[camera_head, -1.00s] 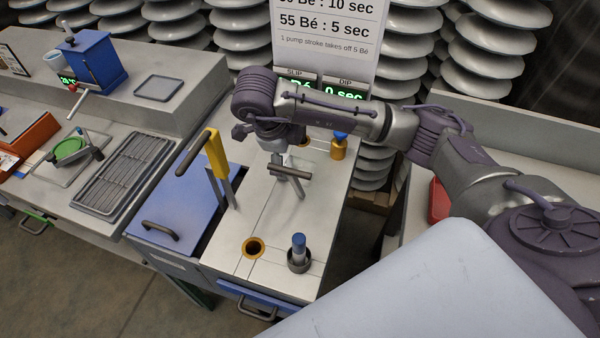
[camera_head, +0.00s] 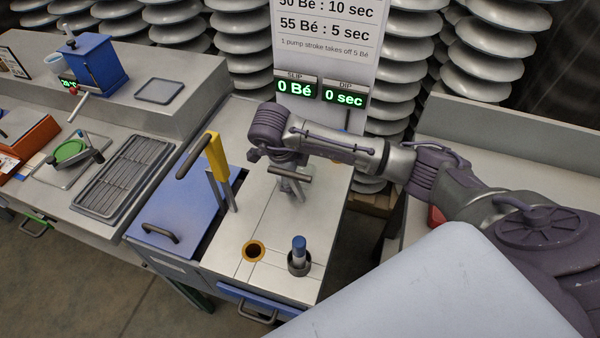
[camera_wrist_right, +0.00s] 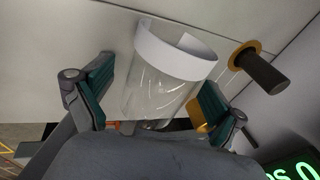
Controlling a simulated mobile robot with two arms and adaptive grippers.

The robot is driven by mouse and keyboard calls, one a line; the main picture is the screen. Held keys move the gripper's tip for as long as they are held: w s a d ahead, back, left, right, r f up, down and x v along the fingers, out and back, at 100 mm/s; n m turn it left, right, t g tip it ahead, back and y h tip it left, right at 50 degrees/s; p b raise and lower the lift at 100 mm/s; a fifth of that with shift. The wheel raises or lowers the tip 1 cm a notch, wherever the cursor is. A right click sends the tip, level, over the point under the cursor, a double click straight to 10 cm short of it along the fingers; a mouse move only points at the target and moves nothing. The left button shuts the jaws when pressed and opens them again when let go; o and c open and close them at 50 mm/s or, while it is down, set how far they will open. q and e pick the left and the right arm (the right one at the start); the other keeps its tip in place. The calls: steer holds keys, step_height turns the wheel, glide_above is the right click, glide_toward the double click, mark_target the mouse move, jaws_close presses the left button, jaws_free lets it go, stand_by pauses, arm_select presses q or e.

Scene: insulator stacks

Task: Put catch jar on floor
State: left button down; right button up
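The catch jar (camera_wrist_right: 160,85), a clear cylinder with a white band at one end, is in the right wrist view. It lies between the two teal-padded fingers of my right gripper (camera_wrist_right: 157,92). A gap shows between the left pad and the jar; the right pad is very close to the jar, and contact there is unclear. The fingers stand apart. The floor (camera_head: 110,285) shows at the lower left. My left gripper is not in view.
A dark handle (camera_wrist_right: 262,70) stands in a yellow ring beside the jar. On the bench are a yellow-handled lever (camera_head: 217,160), a T-handle (camera_head: 290,173), a brass-ringed hole (camera_head: 253,251) and a blue-topped plug (camera_head: 299,246). Insulator stacks (camera_head: 245,45) and displays (camera_head: 295,88) stand behind.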

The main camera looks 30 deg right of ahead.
steer(key=shift+r, duration=0.1)
steer(key=c, duration=1.5)
